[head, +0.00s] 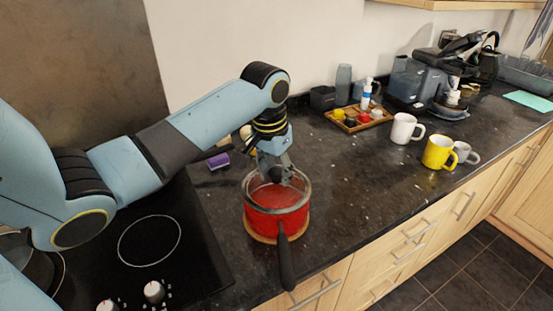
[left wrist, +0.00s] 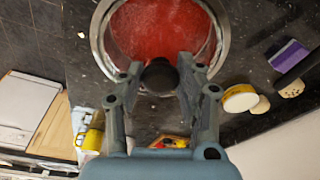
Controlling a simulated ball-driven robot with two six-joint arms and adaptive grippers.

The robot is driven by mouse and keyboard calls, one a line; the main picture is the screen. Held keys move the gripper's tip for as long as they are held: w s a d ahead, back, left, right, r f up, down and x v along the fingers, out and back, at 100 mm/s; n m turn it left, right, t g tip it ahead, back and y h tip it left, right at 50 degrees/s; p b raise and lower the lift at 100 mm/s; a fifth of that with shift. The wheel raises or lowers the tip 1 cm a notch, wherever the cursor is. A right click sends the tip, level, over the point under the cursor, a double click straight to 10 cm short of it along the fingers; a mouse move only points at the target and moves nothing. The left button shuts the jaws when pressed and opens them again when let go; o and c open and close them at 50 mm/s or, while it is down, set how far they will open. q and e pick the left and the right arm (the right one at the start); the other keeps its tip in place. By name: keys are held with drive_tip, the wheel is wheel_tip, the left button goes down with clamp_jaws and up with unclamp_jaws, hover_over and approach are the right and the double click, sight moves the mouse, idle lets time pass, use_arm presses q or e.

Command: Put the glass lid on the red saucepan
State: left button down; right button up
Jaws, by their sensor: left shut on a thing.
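The red saucepan (head: 268,224) stands on a round wooden trivet (head: 260,239), its black handle (head: 285,262) pointing to the counter's front edge. The glass lid (head: 304,186) is over the pan's mouth, roughly level and roughly centred. I cannot tell whether its rim touches the pan all round. My left gripper (head: 275,172) points down above the lid and is shut on its dark knob. In the left wrist view the black knob (left wrist: 160,76) is between the fingers, with the lid's rim (left wrist: 226,40) around red seen through the glass. My right gripper is not in view.
A black hob (head: 150,265) lies left of the pan. A purple item (head: 218,161) lies behind it. To the right are a wooden tray (head: 380,119) of small items, a white mug (head: 403,130), a yellow mug (head: 437,153) and a grey mug (head: 463,153). Counter right of the pan is clear.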

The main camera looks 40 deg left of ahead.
use_arm(q)
drive_tip(key=shift+f, duration=0.3)
idle(0.5)
drive_tip(key=shift+c, duration=1.6)
unclamp_jaws()
drive_tip(key=shift+r, duration=3.5)
drive_tip(key=shift+f, duration=0.1)
